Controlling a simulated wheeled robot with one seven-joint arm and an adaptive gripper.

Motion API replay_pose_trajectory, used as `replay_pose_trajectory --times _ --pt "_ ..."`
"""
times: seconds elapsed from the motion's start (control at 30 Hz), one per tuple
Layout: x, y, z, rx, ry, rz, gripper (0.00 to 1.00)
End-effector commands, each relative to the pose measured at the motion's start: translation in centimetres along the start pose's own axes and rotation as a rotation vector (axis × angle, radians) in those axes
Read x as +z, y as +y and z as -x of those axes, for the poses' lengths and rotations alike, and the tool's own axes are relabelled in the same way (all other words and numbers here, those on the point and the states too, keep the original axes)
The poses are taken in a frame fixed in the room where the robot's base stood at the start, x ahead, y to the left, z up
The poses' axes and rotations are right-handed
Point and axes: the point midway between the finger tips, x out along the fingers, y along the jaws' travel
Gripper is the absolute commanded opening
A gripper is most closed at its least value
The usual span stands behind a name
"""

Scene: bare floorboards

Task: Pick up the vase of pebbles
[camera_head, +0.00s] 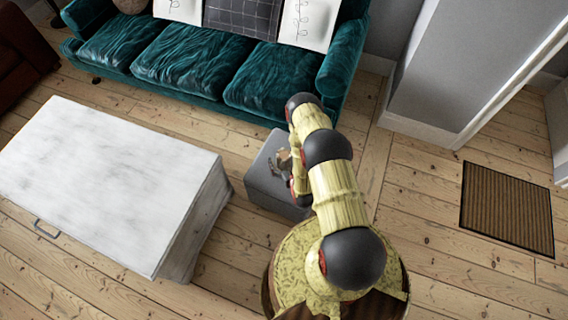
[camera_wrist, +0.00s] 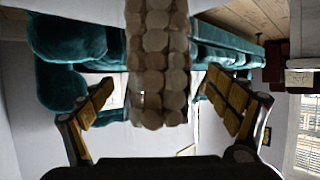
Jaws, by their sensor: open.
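The vase of pebbles (camera_wrist: 158,60) fills the upper middle of the wrist view, a column of rounded tan and brown stones. That view appears upside down, and the top edge cuts off part of the vase. My gripper (camera_wrist: 162,82) is open, with one finger on each side of the vase. A gap shows on both sides, so neither finger appears to touch it. In the head view my gripper (camera_head: 280,168) is small and partly hidden by my arm, over a grey ottoman (camera_head: 262,184). The vase cannot be clearly made out there.
A white marbled table (camera_head: 110,175) stands left of the ottoman. A teal sofa (camera_head: 190,62) with cushions runs along the back. A wall corner (camera_head: 450,75) is at the right, with a brown doormat (camera_head: 507,208) on the floor. Bare floorboards lie between them.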

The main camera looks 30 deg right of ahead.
Motion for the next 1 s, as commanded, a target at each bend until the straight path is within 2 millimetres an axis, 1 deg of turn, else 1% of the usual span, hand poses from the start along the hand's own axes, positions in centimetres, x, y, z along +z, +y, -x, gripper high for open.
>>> replay_pose_trajectory --times 0.1,0.3,1.0 --pt "0.02 0.0 -0.5 0.0 -0.001 0.0 0.9" --pt "-0.05 0.01 -0.49 0.0 -0.001 0.0 0.89" --pt "-0.05 0.01 -0.48 0.0 0.0 0.0 0.49"
